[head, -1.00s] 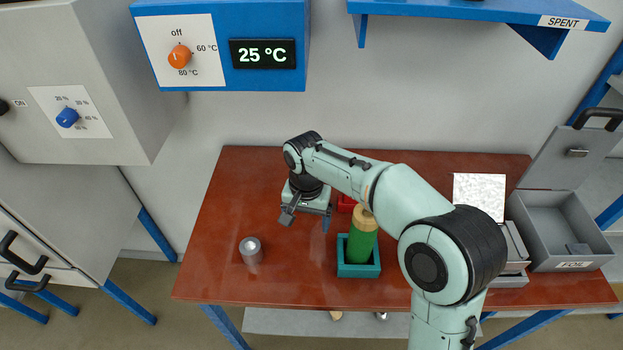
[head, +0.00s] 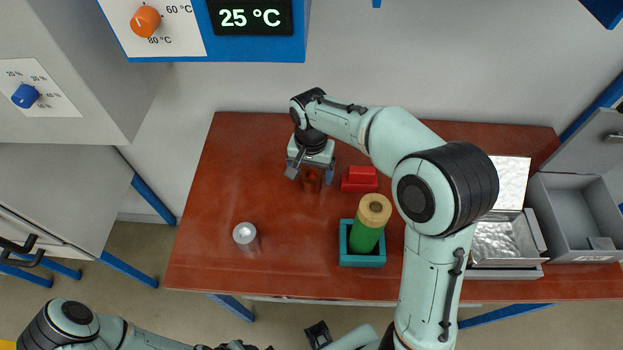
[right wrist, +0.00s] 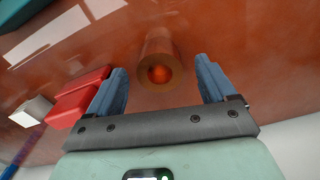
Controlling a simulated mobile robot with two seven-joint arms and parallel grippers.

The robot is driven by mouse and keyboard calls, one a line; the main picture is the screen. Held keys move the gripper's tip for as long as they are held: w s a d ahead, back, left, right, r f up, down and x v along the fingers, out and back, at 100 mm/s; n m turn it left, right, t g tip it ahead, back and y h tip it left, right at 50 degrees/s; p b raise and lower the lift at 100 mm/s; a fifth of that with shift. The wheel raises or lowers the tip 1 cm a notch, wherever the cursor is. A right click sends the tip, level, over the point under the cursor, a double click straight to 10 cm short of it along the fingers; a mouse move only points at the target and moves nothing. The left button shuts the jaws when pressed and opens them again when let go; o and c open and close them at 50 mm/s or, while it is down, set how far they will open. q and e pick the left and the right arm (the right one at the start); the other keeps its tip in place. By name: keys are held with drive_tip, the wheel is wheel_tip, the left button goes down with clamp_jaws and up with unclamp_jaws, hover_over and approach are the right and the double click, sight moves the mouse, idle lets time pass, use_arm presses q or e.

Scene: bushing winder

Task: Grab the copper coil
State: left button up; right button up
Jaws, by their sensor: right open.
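The copper coil (right wrist: 158,70) is a small copper-coloured cylinder with a round hole in its end. It stands on the red-brown table and lies between the two blue fingers in the right wrist view. In the head view it is a small dark copper shape (head: 311,181), partly hidden under the gripper. My right gripper (head: 311,174) is open, with one finger on each side of the coil and not closed on it. Part of my left arm shows at the lower left of the head view; I cannot make out its gripper.
A red block (head: 361,180) lies just right of the right gripper. A green roll (head: 366,236) stands in a teal holder (head: 362,260). A silver cylinder (head: 245,236) stands at the left. Foil trays and a grey bin (head: 580,215) are at the right. The table's left part is mostly clear.

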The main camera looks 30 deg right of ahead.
drive_tip(key=shift+f, duration=1.45)
drive_tip(key=c, duration=1.2)
drive_tip(key=shift+r, duration=0.15)
